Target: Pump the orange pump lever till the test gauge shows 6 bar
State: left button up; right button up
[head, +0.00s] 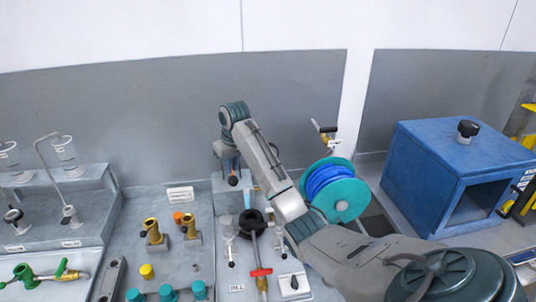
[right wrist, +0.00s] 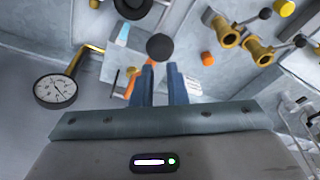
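My right gripper (head: 230,162) reaches down at the back of the bench. In the right wrist view, its two blue fingers (right wrist: 162,84) stand a small gap apart. A dark ball knob (right wrist: 160,47) shows at the fingertips, and orange parts that look like the pump lever (right wrist: 130,84) show beside and between the fingers. I cannot tell whether the fingers press on the lever. My left gripper is out of view.
Yellow-brass fittings (head: 154,231) and teal caps (head: 166,293) stand left of my right arm. A teal reel with blue hose (head: 342,190) stands right of it. A blue box (head: 455,170) is farther right. A red-handled valve (head: 261,272) is in front.

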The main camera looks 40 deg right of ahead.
notch_tip(320, 180, down, 14)
jog(key=s+b, duration=0.1)
jog(key=b, duration=0.1)
jog(key=r, duration=0.4)
jog(key=w+r+p, duration=0.1)
jog(key=r, duration=0.4)
jog(key=r+p, duration=0.1)
jog(key=r, duration=0.3)
jog(key=shift+w+d+r, duration=0.1)
jog(key=shift+w+r, duration=0.05)
jog(key=shift+r, duration=0.1)
notch_tip(320, 180, down, 13)
jog(key=s+b, duration=0.1)
jog(key=r, duration=0.4)
jog(key=w+r+p, duration=0.1)
jog(key=r, duration=0.7)
jog(key=shift+w+d+r, duration=0.15)
jog(key=shift+w+r, duration=0.05)
